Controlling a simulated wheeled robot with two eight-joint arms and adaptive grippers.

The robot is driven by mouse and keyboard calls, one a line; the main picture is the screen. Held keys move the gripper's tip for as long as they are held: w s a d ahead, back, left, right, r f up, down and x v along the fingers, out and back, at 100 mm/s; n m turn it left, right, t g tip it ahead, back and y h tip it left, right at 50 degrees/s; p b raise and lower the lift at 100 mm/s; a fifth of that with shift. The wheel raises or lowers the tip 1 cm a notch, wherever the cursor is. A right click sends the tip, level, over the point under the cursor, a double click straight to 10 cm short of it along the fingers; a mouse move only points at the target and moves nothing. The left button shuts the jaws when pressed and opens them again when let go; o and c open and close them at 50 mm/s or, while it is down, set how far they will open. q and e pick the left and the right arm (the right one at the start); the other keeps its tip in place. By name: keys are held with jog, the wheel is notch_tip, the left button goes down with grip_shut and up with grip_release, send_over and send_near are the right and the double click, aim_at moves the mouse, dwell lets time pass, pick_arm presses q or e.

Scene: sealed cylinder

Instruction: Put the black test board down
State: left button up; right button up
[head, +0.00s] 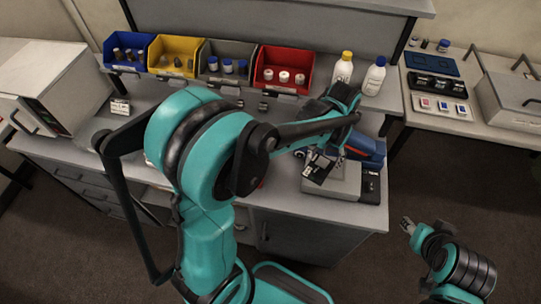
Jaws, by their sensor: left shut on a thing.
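My left arm reaches across the bench from the left, and its gripper (326,154) is over the right part of the worktop. It is shut on the black test board (317,170), a small dark piece with pale patches. The board is tilted and sits just above or against the left side of a grey block-like device (345,186); I cannot tell whether they touch. The arm and fingers hide part of the board. My right gripper (408,226) is low at the right, in front of the bench and away from everything; its finger opening is too small to judge.
A blue device (366,149) stands behind the grey one. Blue, yellow, grey and red bins (284,55) line the back, beside a yellow-capped bottle (342,68) and a blue-capped bottle (374,76). A side table (425,109) at right holds trays. My left arm covers the bench middle.

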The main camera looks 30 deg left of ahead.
pick_arm(q)
jog(key=b, duration=0.3)
send_over(288, 172)
notch_tip(288, 172, down, 6)
jog(key=shift+s+f, duration=0.1)
jog(key=shift+f, duration=0.15)
jog(key=shift+a+f+b, duration=0.1)
jog(key=shift+f+b, duration=0.6)
jog(key=shift+f, duration=1.3)
jog(key=shift+f, duration=0.1)
jog(key=o, duration=0.8)
jog(key=shift+f, duration=0.1)
jog(key=shift+o, duration=0.4)
